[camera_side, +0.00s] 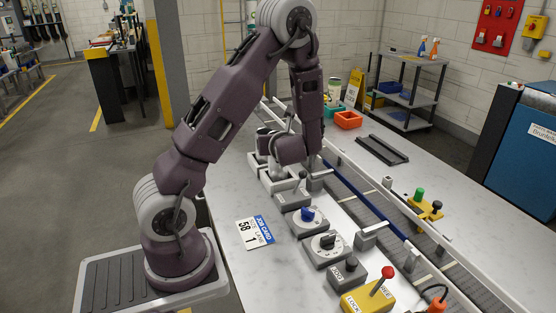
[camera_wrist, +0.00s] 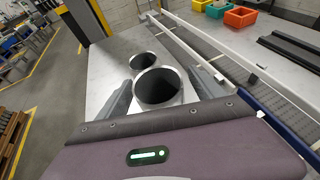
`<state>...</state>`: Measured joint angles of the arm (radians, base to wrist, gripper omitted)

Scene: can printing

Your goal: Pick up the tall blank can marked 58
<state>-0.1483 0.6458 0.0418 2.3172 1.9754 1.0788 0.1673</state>
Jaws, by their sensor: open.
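In the wrist view, an open-topped grey metal can (camera_wrist: 158,88) stands nearest, between the two grey fingers of my gripper (camera_wrist: 160,80). The fingers are apart on either side of it; whether they touch it I cannot tell. In the side view my gripper (camera_side: 272,152) is low at the cans, whose small grey shapes (camera_side: 263,136) are partly hidden by my wrist. No number is readable on any can. A job card (camera_side: 253,232) reading 58 lies on the table.
A conveyor (camera_side: 400,235) with white rails runs along the table's right. Knob boxes, one with a blue knob (camera_side: 308,215), and a yellow lever box (camera_side: 368,298) stand in front. Orange (camera_side: 348,120) and teal (camera_side: 333,111) bins are behind. The table around the card is clear.

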